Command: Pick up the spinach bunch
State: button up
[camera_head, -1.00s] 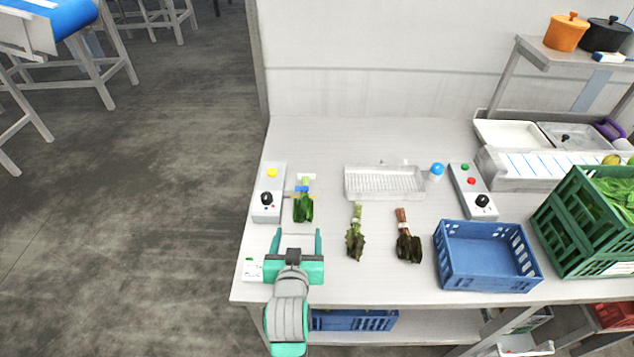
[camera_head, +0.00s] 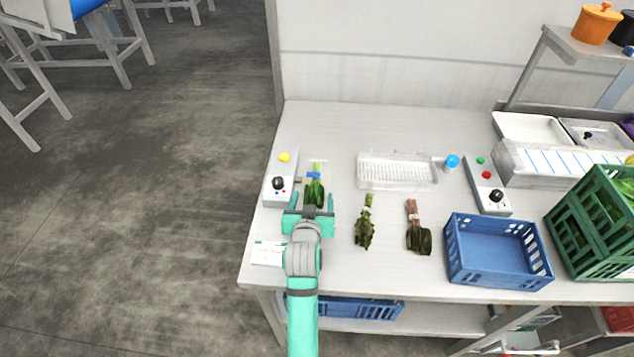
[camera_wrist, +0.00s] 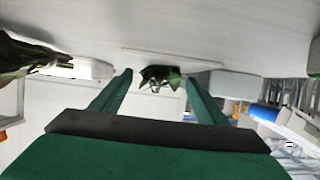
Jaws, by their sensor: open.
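A dark green leafy bunch (camera_head: 317,186) with a blue band around its stems, apparently the spinach, lies on a small pale plate at the left of the table. My gripper (camera_head: 312,196) is open, and in the head view its fingers lie on either side of the leafy end. In the wrist view the bunch (camera_wrist: 160,75) shows between and beyond the two fingertips (camera_wrist: 159,76). Nothing is held. Whether the fingers touch the leaves cannot be told.
A grey control box (camera_head: 281,178) stands close on the left. Two other bunches, one green (camera_head: 365,222) and one dark with reddish stems (camera_head: 417,228), lie to the right.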

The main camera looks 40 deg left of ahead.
jog(key=shift+w+a+f, duration=0.1)
jog(key=shift+w+a, duration=0.05)
jog(key=shift+w+d, duration=0.15)
jog(key=shift+d, duration=0.05)
jog(key=c, duration=1.3)
jog(key=shift+o, duration=0.2)
